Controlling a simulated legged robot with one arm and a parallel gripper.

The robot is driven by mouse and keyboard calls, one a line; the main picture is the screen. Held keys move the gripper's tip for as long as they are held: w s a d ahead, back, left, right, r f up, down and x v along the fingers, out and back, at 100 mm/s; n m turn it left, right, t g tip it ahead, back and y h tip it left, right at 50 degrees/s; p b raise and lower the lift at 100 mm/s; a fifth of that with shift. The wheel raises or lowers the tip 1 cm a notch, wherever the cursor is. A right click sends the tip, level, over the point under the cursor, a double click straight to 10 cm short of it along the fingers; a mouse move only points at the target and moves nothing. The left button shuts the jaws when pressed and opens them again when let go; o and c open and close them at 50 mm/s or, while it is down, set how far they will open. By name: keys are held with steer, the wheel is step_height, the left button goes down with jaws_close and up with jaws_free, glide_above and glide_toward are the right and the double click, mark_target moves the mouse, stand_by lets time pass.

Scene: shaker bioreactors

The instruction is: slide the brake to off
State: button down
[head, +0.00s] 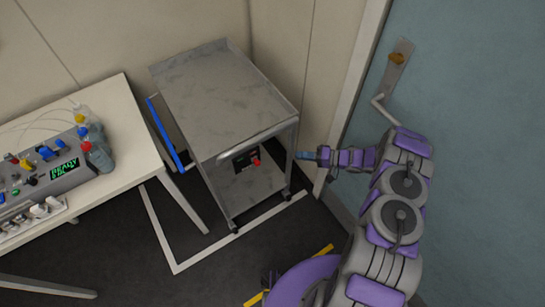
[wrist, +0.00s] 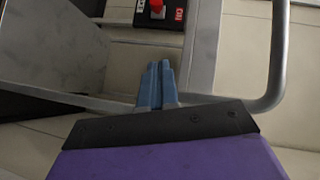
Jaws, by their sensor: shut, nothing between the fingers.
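The brake is a red knob (head: 256,162) on a small black panel (head: 241,162) at the handle end of the grey metal cart (head: 222,97). In the wrist view the red knob (wrist: 156,7) sits at the top edge, partly cut off, on the black panel (wrist: 150,19). A white label is left of the knob and a red-marked one right of it; I cannot read them surely. My gripper (head: 301,155) is right of the cart, apart from the knob. In the wrist view its blue fingers (wrist: 157,82) are together and empty, pointing towards the panel.
The cart's tubular handle (head: 258,137) is close to my gripper; its bent tube (wrist: 281,62) shows right in the wrist view. A white table (head: 120,117) with equipment stands left. A blue-green door (head: 470,110) with a lever handle (head: 383,108) is right.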

steer(key=shift+s+a+f, duration=0.1)
steer(key=shift+s+a, duration=0.05)
steer(key=shift+s, duration=0.2)
steer(key=shift+a, duration=0.15)
steer(key=b, duration=0.4)
glide_toward(257, 163)
steer(key=w+a+f, duration=0.2)
steer(key=w+a, duration=0.1)
steer(key=a, duration=0.1)
steer(key=shift+a, duration=0.4)
steer(key=shift+w, duration=0.15)
steer(key=s+a+p, duration=0.2)
steer(key=s+a, duration=0.1)
steer(key=a, duration=0.2)
steer(key=shift+s+p, duration=0.3)
steer(key=shift+p, duration=0.1)
steer(key=shift+a, duration=0.1)
